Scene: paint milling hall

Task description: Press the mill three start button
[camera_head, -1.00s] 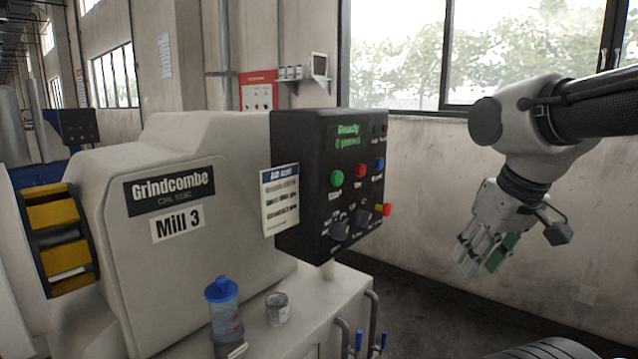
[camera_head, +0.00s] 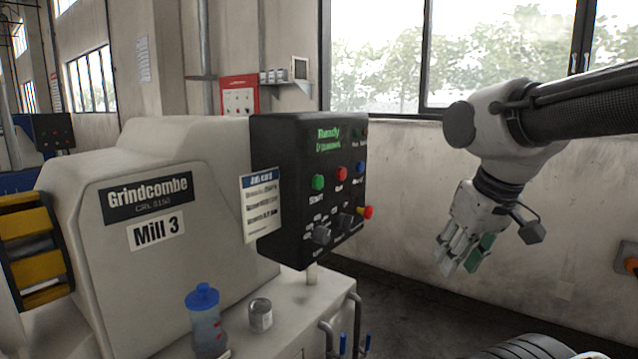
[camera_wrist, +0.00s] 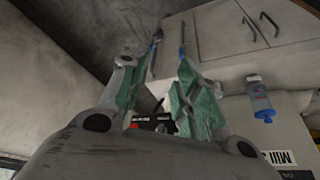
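The green button labelled Start (camera_head: 318,182) is on the black control panel (camera_head: 283,140) of the machine marked Mill 3 (camera_head: 156,232). The panel's green display appears to read Ready. A red button (camera_head: 341,173) and a blue button (camera_head: 361,167) sit to its right. My gripper (camera_head: 461,262) hangs in the air to the right of the panel, fingers pointing down, apart from it and empty. In the wrist view, its two green-padded fingers (camera_wrist: 157,88) stand apart. A dark part with red shows between their bases, and the Start button cannot be made out there.
Dark knobs (camera_head: 322,234) and a protruding red button (camera_head: 367,212) are lower on the panel. A job card (camera_head: 261,207) hangs at its left edge. A blue-capped bottle (camera_head: 206,326) and a can (camera_head: 260,316) stand on the ledge. The air between panel and gripper is clear.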

